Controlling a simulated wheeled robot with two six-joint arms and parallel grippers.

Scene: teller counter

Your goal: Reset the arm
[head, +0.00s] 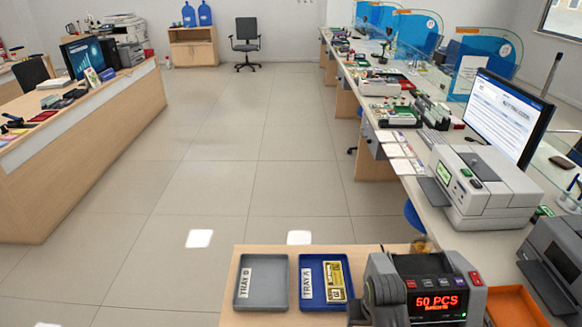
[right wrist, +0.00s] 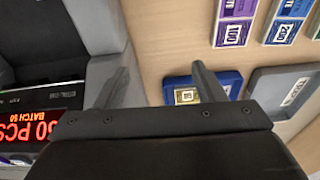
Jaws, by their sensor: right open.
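My right gripper (right wrist: 160,72) is open in the right wrist view, with its two fingers well apart and bare table between the tips. Its right finger overlaps the blue tray in that view, and its left finger overlaps the edge of the grey machine. I cannot make out my right gripper in the head view. My left gripper is in neither view.
A wooden table (head: 238,318) holds a grey tray (head: 263,308), a blue tray (head: 313,261) with a yellow note bundle (head: 335,281), and a counting machine (head: 465,268) reading 50 PCS. Purple (right wrist: 235,32) and blue (right wrist: 283,31) bundles lie beyond the trays in the right wrist view.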

